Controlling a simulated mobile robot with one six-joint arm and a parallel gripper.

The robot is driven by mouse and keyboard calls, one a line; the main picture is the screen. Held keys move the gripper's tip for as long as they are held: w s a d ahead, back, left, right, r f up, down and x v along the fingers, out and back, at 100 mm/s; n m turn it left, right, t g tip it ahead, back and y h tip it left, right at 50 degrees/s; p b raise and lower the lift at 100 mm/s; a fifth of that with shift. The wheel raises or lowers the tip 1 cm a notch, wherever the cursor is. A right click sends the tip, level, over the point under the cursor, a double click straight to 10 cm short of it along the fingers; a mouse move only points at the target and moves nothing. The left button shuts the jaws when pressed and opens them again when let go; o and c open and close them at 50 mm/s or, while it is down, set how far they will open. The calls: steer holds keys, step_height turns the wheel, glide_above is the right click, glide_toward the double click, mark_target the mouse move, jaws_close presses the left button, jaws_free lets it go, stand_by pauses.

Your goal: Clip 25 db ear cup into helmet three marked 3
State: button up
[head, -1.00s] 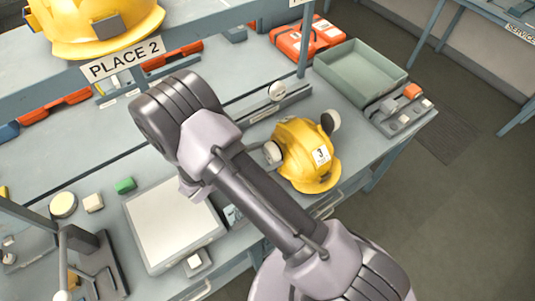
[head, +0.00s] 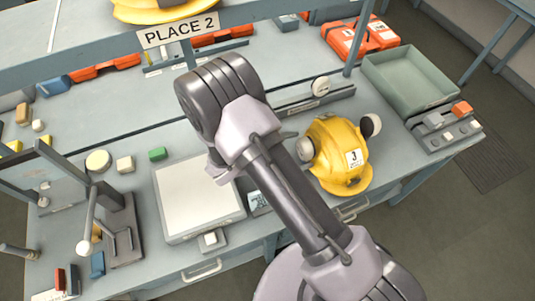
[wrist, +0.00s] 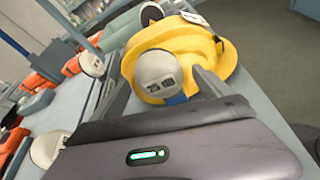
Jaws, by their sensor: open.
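The yellow helmet (head: 334,150), with a white label that reads like a 3, stands on the bench right of my arm; it also shows in the wrist view (wrist: 185,38). A pale ear cup (wrist: 160,73) with a printed mark too small to read is at its near side, between my open gripper's (wrist: 160,90) fingers. A blue piece (wrist: 177,99) shows below that cup. The head view shows this cup (head: 305,150) at the helmet's left and another ear cup (head: 371,125) at its right.
A round white piece (head: 320,83) stands at the rail behind the helmet. A green-grey tray (head: 408,80) and orange cases (head: 360,38) lie further back. A flat white-topped plate (head: 198,195) is left of my arm. A stand (head: 118,225) rises at the left.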

steer(key=p+v, duration=0.1)
steer(key=v, duration=1.5)
steer(key=shift+r, duration=0.15)
steer(key=shift+a, duration=0.1)
steer(key=s+d+r+m+y+b, duration=0.5)
steer(key=s+m+y+b, duration=0.1)
steer(key=m, duration=0.6)
steer(key=s+d+r+m+y+b, duration=0.5)
steer(key=m+y+b, duration=0.3)
steer(key=m, duration=0.4)
steer(key=shift+s+d+y+b, duration=0.3)
steer(key=shift+s+d+b, duration=0.2)
steer(key=shift+s+d, duration=0.25)
